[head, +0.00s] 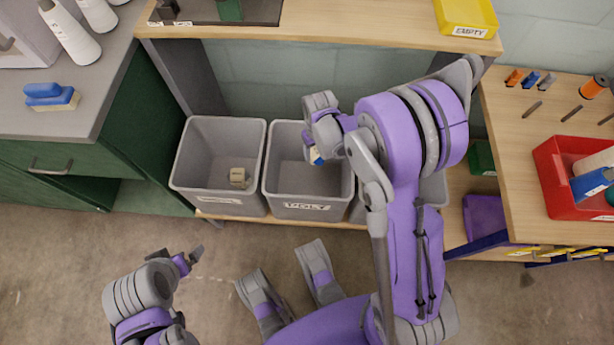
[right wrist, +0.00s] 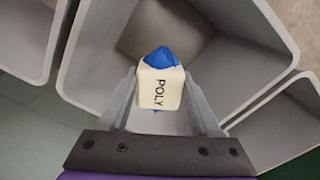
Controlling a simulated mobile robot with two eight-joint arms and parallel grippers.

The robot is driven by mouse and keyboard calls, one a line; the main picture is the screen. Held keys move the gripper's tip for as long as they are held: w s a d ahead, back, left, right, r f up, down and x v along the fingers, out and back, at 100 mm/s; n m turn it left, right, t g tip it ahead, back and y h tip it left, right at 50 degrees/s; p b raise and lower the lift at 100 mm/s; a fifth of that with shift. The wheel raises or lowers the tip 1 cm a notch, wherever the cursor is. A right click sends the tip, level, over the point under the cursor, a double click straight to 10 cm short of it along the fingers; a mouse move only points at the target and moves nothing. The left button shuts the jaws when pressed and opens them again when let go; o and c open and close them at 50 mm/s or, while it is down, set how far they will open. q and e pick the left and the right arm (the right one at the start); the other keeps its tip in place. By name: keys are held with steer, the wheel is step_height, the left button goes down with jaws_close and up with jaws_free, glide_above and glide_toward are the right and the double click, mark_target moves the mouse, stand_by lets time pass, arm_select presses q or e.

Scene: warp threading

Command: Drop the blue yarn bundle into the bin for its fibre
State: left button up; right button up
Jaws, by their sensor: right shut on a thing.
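The blue yarn bundle (right wrist: 160,84) has blue yarn and a cream wrap that reads POLY. My right gripper (right wrist: 160,76) is shut on it, one finger on each side. In the head view my right gripper (head: 316,150) and the bundle (head: 317,158) are over the middle grey bin (head: 307,193), whose front label seems to read POLY. The bin's inside looks empty in what shows. My left gripper (head: 190,258) is low at the left, away from the bins; its jaw opening is unclear.
The left grey bin (head: 217,187) holds a cream-wrapped bundle (head: 239,178); its label is too small to read. A third bin (head: 433,190) is partly hidden behind my right arm. A wooden shelf top (head: 340,27) runs above the bins.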

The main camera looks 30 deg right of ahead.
steer(key=o, duration=1.4)
steer(key=shift+r, duration=0.15)
step_height(320, 180, up, 11)
steer(key=p, duration=0.2)
steer(key=shift+f+p, duration=0.2)
steer(key=shift+p, duration=0.2)
